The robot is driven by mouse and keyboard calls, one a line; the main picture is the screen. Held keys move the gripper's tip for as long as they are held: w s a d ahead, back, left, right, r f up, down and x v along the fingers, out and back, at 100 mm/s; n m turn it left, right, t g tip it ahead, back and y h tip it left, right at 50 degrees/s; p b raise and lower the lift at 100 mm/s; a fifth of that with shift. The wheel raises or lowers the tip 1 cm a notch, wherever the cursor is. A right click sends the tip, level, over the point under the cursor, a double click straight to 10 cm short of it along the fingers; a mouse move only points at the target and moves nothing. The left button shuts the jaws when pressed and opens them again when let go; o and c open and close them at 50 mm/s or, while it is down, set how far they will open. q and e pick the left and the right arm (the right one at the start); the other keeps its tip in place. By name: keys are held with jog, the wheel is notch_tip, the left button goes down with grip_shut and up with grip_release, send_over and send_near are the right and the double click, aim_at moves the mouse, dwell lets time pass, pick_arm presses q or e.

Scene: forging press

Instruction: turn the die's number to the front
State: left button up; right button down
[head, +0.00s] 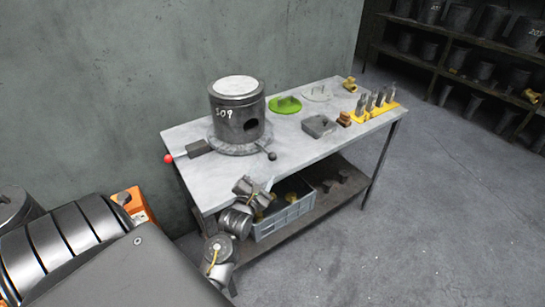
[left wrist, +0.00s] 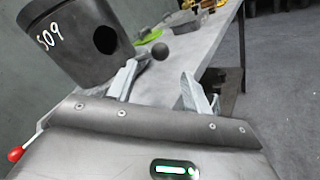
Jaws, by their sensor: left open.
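The die (head: 238,115) is a dark grey cylinder with a light top, upright on a round turntable base (head: 226,146) on the workbench. Its white number, apparently 509, faces the front left in the head view, with a dark round hole to its right. The die also shows in the left wrist view (left wrist: 72,38). A short lever with a black ball knob (head: 272,156) sticks out from the base; the knob (left wrist: 159,51) appears beyond and between my fingertips. My left gripper (left wrist: 158,85) is open and empty, low at the bench's front edge. My right gripper is out of view.
A red-knobbed lever (head: 168,158) sticks out left of the base. A green disc (head: 285,104), a grey block (head: 318,126) and a yellow rack (head: 374,112) stand to the right on the bench. A crate (head: 285,220) sits on the lower shelf. The floor at right is clear.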

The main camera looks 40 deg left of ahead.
aim_at(271, 159)
pick_arm(q)
jog(key=p+x, duration=0.1)
jog(key=x, duration=0.7)
jog(key=shift+w+a+p, duration=0.1)
jog(key=shift+w+p, duration=0.2)
jog(key=shift+w, duration=0.05)
jog(key=shift+w+a, duration=0.25)
jog(key=shift+w, duration=0.35)
jog(key=shift+c, duration=0.4)
grip_shut()
